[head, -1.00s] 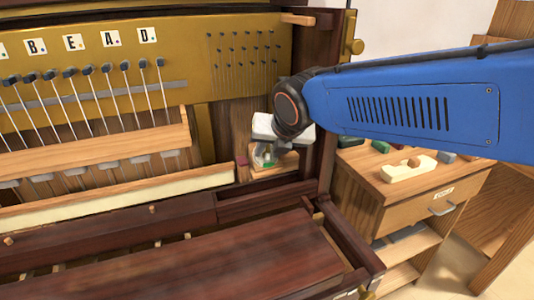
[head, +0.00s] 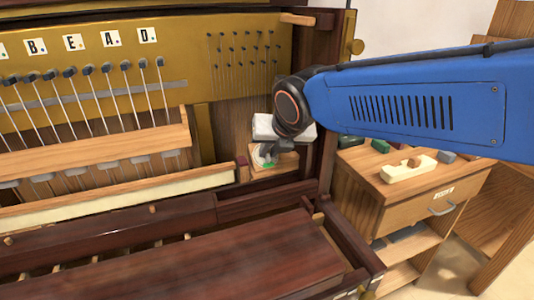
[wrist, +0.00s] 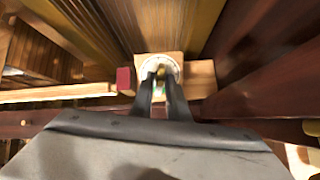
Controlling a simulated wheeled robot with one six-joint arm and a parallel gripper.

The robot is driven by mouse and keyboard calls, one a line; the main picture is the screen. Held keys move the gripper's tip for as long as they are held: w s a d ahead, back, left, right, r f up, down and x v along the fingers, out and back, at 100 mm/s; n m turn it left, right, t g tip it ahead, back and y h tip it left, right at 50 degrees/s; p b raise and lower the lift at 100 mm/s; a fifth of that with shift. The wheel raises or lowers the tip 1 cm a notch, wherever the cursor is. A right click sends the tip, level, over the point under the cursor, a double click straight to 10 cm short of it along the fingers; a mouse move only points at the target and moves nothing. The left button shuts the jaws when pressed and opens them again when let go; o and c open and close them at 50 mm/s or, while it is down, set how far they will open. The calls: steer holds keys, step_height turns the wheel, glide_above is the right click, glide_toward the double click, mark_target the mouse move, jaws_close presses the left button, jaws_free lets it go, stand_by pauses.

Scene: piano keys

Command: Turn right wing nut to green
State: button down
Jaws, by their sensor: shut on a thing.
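A round white dial (wrist: 149,66) sits on a small wooden block (wrist: 180,60), with a brass-coloured wing nut (wrist: 161,72) at its centre. My gripper (wrist: 160,82) points at the dial, its two dark fingers shut on the wing nut. A bit of green shows between the fingers. In the head view, my gripper (head: 266,153) is at the wooden block (head: 287,160) in the right corner of the piano. A green patch shows on the dial (head: 267,165) below the fingers. They hide much of the nut, so its exact angle cannot be told.
A dark red block (head: 242,160) is just left of the wooden block. The dark piano side post (head: 322,150) stands close on the right. Tuning pins and strings (head: 245,60) are behind. A wooden cabinet (head: 405,200) with loose blocks stands outside at right.

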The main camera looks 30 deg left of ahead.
steer(key=shift+n, duration=0.5)
steer(key=shift+n, duration=0.4)
steer(key=c, duration=1.6)
jaws_free()
steer(key=shift+c, duration=0.2)
steer(key=v, duration=1.1)
